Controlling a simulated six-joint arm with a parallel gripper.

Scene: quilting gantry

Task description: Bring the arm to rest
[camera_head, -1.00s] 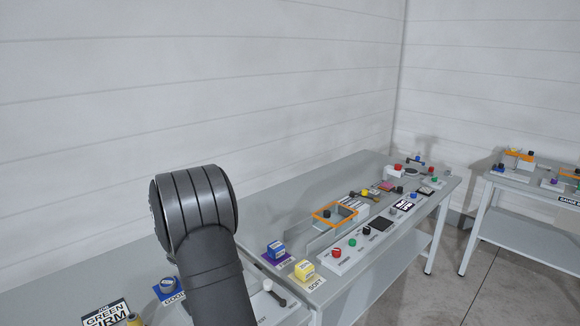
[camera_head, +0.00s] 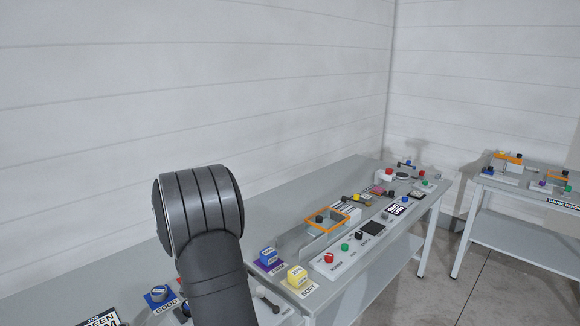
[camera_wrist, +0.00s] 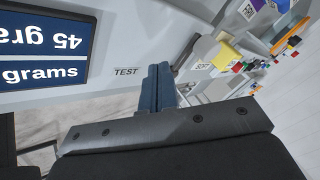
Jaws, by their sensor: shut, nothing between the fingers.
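My gripper (camera_wrist: 160,84) shows in the wrist view with its two dark blue fingers pressed together and nothing between them. It hangs in free air, apart from the tables. In the head view my arm stands at the lower middle and the gripper is out of sight.
The long grey table (camera_head: 355,172) holds a blue block (camera_head: 268,257), a yellow block (camera_head: 297,276), an orange frame (camera_head: 333,216) and a white button panel (camera_head: 340,262). A second table (camera_head: 515,190) stands at the right. A display reading 45 grams (camera_wrist: 45,50) is close in the wrist view.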

